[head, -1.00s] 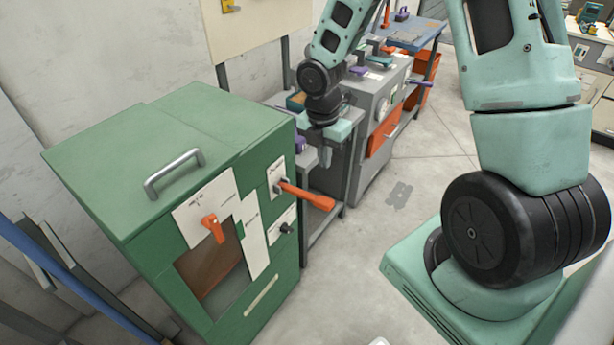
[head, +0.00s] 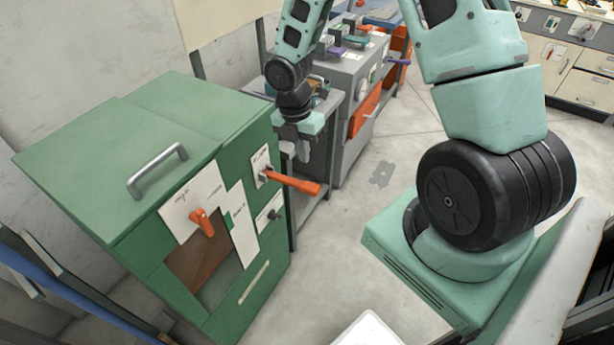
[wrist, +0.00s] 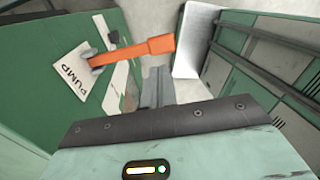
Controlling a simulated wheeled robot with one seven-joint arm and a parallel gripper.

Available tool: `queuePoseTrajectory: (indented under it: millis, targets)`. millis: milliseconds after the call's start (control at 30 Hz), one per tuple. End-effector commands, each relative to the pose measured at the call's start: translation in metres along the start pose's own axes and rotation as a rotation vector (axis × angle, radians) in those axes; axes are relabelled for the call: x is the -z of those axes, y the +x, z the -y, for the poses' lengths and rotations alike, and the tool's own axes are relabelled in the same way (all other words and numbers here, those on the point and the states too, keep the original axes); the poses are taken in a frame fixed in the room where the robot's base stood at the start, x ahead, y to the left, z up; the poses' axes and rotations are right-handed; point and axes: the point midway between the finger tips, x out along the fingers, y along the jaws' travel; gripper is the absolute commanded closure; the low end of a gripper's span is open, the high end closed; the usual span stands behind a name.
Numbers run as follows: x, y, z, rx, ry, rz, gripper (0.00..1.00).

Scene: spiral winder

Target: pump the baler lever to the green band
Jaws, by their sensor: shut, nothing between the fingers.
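The green baler (head: 95,170) stands at the left in the head view. Its orange pump lever (head: 292,183) sticks out from a white plate on the front, nearly level. In the wrist view the lever (wrist: 140,50) lies beside a plate (wrist: 73,79) reading PUMP. A tall white strip with a small green mark (head: 240,225) sits left of the lever; its reading is too small to tell. My gripper (head: 304,155) points down just behind and above the lever in the head view. Its fingers (wrist: 158,85) are shut and empty, apparently apart from the handle.
An orange knob (head: 203,222) and a black knob (head: 273,214) are on the baler's front. A grey bench and a grey machine with an orange drawer (head: 364,112) stand behind my gripper. Clear floor (head: 345,215) lies right of the baler.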

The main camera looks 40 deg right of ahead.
Motion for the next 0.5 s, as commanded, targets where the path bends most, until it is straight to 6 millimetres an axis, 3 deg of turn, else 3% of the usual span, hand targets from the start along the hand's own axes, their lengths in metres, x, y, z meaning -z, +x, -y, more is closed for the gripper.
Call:
queuePoseTrajectory:
  millis: [200,500]
  targets:
    - [0.001,0.046,0.001,0.005,-0.003,-0.001,1.00]
    - [0.000,0.081,0.001,0.001,0.000,0.000,1.00]
